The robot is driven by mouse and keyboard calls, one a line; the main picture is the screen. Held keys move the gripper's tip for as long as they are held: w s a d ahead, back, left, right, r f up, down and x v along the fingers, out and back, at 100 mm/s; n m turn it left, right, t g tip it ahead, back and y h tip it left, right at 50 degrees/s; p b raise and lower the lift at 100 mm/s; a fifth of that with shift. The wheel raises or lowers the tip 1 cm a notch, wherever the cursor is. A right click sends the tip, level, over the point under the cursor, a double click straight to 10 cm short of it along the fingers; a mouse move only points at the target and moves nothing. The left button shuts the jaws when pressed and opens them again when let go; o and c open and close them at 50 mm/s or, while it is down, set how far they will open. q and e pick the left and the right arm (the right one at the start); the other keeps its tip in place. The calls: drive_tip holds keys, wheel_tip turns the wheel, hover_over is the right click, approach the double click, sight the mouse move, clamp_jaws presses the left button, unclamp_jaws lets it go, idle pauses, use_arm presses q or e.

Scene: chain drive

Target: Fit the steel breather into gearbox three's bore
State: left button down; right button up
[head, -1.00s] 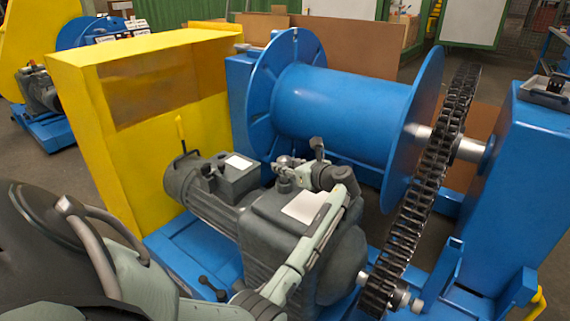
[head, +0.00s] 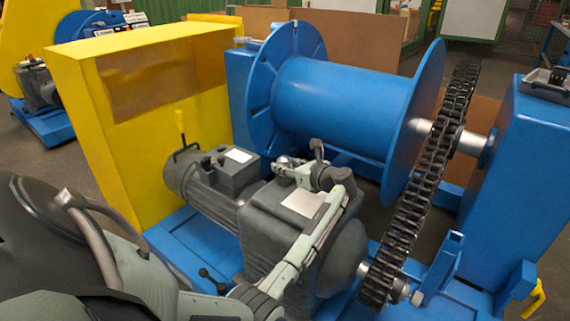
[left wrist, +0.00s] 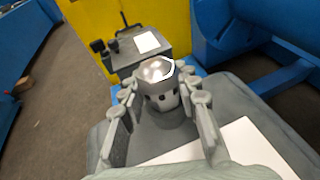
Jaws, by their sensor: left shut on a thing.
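The steel breather (left wrist: 157,72) has a shiny hex cap and a grey body with dark holes. My left gripper (left wrist: 156,92) is shut on it, one finger on each side, and holds it upright over the top of the dark grey gearbox (left wrist: 240,98). In the head view the breather (head: 283,161) is small, at the tip of my left gripper (head: 291,168), above the far part of the gearbox (head: 265,225). The bore is hidden beneath the breather and fingers, so I cannot tell whether the breather's lower end is in it. My right gripper is not in view.
A grey motor (head: 200,180) adjoins the gearbox, near a yellow cabinet (head: 130,150). A blue drum (head: 340,105) stands close behind my gripper. A dark chain (head: 420,190) runs up on the right. A white label (head: 303,203) lies on the gearbox top, under my arm.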

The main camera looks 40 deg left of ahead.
use_arm(q)
drive_tip(key=c, duration=1)
unclamp_jaws()
drive_tip(key=shift+c, duration=0.2)
drive_tip(key=shift+d, duration=0.1)
drive_tip(key=v, duration=1.2)
drive_tip(key=shift+w, duration=0.1)
drive_tip(key=shift+f, duration=0.1)
